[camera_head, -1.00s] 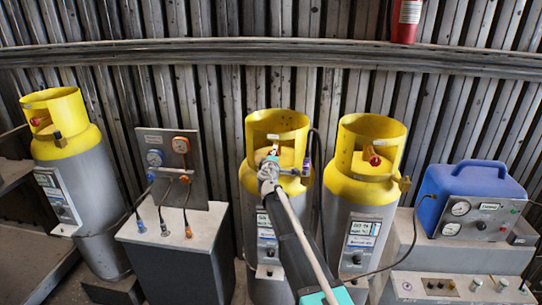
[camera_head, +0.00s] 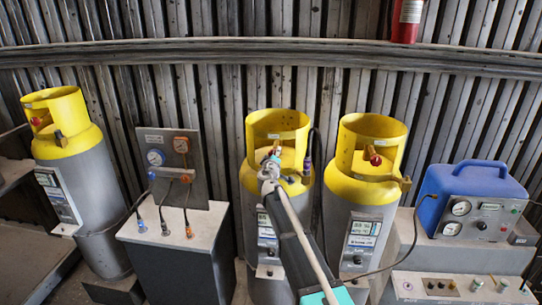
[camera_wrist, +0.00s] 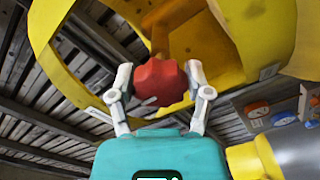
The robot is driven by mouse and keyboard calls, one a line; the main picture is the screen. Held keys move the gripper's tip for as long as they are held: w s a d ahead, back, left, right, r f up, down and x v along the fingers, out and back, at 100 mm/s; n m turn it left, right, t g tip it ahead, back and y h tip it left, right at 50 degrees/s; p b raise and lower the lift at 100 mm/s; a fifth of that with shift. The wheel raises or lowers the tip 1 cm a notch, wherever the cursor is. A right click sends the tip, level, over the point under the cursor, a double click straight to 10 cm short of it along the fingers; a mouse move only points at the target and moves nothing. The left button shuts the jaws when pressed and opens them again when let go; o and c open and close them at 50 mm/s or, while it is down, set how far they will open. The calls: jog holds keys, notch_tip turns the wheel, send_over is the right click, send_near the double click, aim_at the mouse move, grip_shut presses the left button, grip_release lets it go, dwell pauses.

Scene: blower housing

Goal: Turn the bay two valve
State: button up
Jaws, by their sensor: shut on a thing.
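The valve is a red knob (camera_wrist: 160,82) inside the yellow collar (camera_wrist: 245,30) of a cylinder, seen close in the wrist view. My gripper (camera_wrist: 159,76) is shut on this knob, with one pale finger on each side of it. In the head view my gripper (camera_head: 272,164) reaches into the collar opening of the middle grey-and-yellow cylinder (camera_head: 252,182). The knob is hidden there behind the gripper. How far the valve is turned cannot be told.
Another cylinder (camera_head: 345,200) with a red knob stands close on the right, and one (camera_head: 75,165) at far left. A gauge panel (camera_head: 172,165) stands on a box left of my arm. A blue gauge unit (camera_head: 470,200) is at right, with a dark hose running towards it.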

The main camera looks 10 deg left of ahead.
jog(key=shift+s, duration=0.15)
jog(key=o, duration=1.1)
jog(key=shift+o, duration=0.2)
jog(key=s, duration=1.2)
jog(key=shift+a, duration=0.3)
jog(key=shift+w, duration=0.1)
